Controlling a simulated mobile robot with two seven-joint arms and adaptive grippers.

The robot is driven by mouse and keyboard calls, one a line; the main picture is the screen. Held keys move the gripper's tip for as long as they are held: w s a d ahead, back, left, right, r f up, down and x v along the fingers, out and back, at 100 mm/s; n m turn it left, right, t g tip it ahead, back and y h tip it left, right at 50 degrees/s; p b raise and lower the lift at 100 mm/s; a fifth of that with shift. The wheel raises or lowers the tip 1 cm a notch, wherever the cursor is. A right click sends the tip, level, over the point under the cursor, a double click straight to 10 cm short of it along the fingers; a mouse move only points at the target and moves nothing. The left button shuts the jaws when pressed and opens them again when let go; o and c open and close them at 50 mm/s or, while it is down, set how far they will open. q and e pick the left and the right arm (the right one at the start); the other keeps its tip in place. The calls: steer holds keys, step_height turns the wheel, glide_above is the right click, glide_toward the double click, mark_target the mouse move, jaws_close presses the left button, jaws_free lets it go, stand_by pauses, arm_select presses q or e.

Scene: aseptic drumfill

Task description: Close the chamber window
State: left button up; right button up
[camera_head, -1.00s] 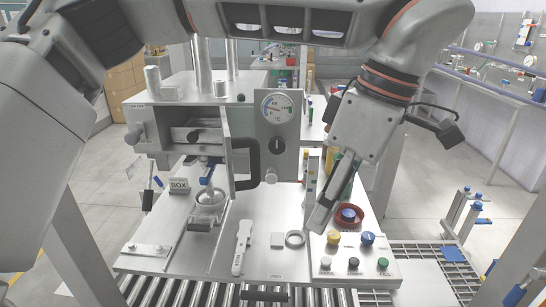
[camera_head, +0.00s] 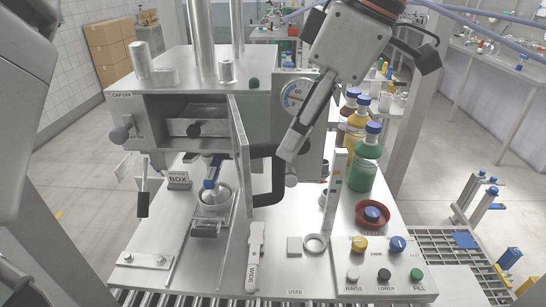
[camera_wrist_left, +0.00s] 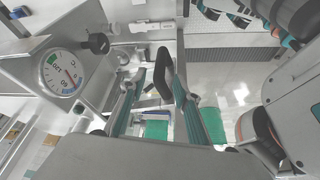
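The chamber window (camera_head: 240,150) is a thin pale panel standing swung out from the chamber (camera_head: 160,115), seen nearly edge-on. The chamber front behind it is open. Its black C-shaped handle (camera_head: 268,198) is on the panel's right side. My left gripper (camera_head: 287,152) comes down from the upper right, with its fingers close to the handle's upper part. In the left wrist view, the two fingers of my left gripper (camera_wrist_left: 155,82) are apart, and the black handle (camera_wrist_left: 166,66) appears between or just beyond them. Contact cannot be told. My right gripper is not in view.
A dial gauge (camera_head: 295,95) sits behind my left gripper. Green and yellow bottles (camera_head: 362,165) stand to the right. A button panel (camera_head: 385,275), a white wick tool (camera_head: 255,258) and a metal ring (camera_head: 315,244) are in front. The work plate between them is mostly bare.

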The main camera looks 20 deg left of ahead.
mark_target(278, 189)
arm_select(q)
steer(key=b+x, duration=0.1)
steer(key=x, duration=0.6)
steer(key=shift+d, duration=0.1)
steer(key=shift+f, duration=0.3)
jaws_close()
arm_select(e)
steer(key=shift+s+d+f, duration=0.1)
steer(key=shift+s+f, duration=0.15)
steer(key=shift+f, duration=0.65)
